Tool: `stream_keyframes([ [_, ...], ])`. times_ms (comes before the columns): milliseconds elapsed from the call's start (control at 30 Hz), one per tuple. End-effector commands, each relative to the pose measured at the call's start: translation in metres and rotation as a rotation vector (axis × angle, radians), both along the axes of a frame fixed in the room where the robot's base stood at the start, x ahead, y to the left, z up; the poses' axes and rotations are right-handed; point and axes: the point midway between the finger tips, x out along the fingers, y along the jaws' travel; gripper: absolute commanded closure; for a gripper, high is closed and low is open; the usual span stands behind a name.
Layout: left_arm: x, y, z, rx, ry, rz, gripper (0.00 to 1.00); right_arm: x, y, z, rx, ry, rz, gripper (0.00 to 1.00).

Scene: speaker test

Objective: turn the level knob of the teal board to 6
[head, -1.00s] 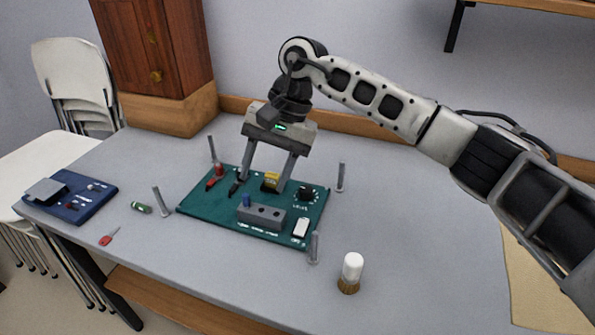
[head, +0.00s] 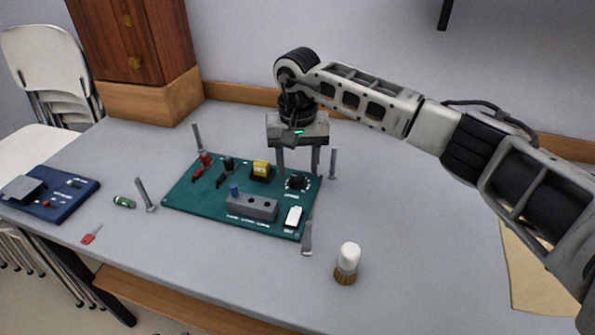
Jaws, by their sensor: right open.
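The teal board (head: 205,207) lies on the grey table between several grey posts. Its level knob (head: 296,181) is a black dial with pale marks around it, near the board's right back corner; which mark it points to is too small to read. My right gripper (head: 298,173) hangs pointing down over that corner, its two fingers apart and empty, close above or behind the knob. I cannot tell whether the fingers touch the knob. My left gripper is not in the view.
The board also bears a yellow part (head: 261,170), a grey block (head: 252,207) with a blue peg, and a white switch (head: 293,216). A blue board (head: 50,194), a green cylinder (head: 124,202) and a red key-like piece (head: 91,234) lie left. A white-topped brush (head: 347,262) stands in front.

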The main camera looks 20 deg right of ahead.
Motion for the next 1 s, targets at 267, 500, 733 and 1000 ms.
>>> stream_keyframes([
  [267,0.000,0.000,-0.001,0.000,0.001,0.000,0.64,0.000,0.000,-0.026,0.001,0.001,0.000,0.50],
  [500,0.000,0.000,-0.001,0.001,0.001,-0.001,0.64,0.000,0.000,-0.028,0.001,0.000,0.000,0.50],
  [733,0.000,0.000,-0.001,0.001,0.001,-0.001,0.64,0.000,0.000,-0.028,0.001,0.000,0.000,0.95],
  [1000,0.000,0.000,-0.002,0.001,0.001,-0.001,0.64,0.000,0.000,-0.028,0.001,0.000,-0.015,0.95],
])
